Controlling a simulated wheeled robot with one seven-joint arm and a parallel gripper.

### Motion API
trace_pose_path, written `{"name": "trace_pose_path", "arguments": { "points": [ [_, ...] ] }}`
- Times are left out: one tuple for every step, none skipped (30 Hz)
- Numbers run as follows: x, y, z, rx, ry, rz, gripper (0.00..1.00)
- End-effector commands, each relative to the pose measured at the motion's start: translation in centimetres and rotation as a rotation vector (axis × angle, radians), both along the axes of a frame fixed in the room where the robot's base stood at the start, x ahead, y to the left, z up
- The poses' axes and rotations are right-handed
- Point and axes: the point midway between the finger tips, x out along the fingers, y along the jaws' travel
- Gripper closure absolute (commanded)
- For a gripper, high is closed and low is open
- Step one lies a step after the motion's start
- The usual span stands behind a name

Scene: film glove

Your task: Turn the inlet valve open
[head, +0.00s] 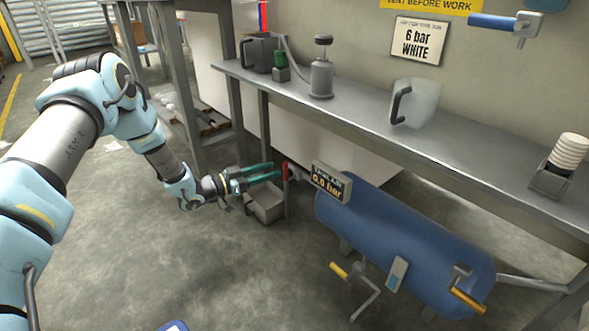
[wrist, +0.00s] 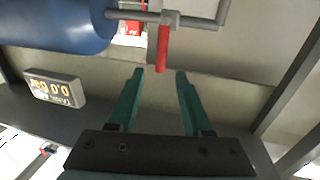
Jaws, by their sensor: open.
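A valve with a red lever (head: 285,172) sits at the left end of a blue tank (head: 400,245); I take it as the inlet valve, though no label on it is readable. In the wrist view the red lever (wrist: 163,48) stands across a grey pipe (wrist: 190,20). My gripper (head: 277,171) is open and empty, its teal fingers pointing at the lever. In the wrist view the lever's free end lies at the gap between my fingertips (wrist: 160,72). Contact cannot be told. A tank-air display (head: 330,182) reads 0.0 bar.
A grey workbench (head: 370,125) runs above the tank, its front edge and legs near my gripper. A small bin (head: 266,205) stands on the floor below.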

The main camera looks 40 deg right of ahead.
Motion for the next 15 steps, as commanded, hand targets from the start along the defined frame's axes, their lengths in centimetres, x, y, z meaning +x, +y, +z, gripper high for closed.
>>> {"name": "trace_pose_path", "arguments": {
  "points": [
    [-0.3, -0.9, -0.1, -0.002, -0.001, -0.003, 0.51],
    [-0.5, -1.5, -0.2, -0.001, -0.002, -0.003, 0.51],
    [-0.6, -2.2, -0.2, -0.001, -0.001, -0.002, 0.51],
    [-0.8, -2.8, -0.2, -0.002, 0.0, -0.002, 0.51],
    [-1.0, -3.3, -0.3, -0.001, -0.002, -0.002, 0.51],
    [-1.1, -4.1, -0.3, -0.001, -0.002, -0.001, 0.51],
    [-1.2, -4.6, -0.3, -0.001, -0.003, -0.001, 0.51],
    [-1.4, -5.1, -0.3, -0.001, -0.002, -0.001, 0.51],
    [-1.6, -5.8, -0.3, 0.0, -0.001, -0.001, 0.51],
    [-1.7, -6.2, -0.2, 0.0, -0.001, 0.0, 0.51],
    [-1.8, -6.7, -0.2, 0.0, -0.001, 0.0, 0.51],
    [-1.9, -7.1, -0.2, 0.0, -0.002, 0.0, 0.51],
    [-2.0, -7.5, -0.2, 0.0, -0.002, 0.0, 0.51],
    [-2.0, -7.8, -0.2, 0.001, -0.002, 0.0, 0.51],
    [-2.1, -8.1, -0.1, 0.001, -0.001, 0.001, 0.51]
  ]
}}
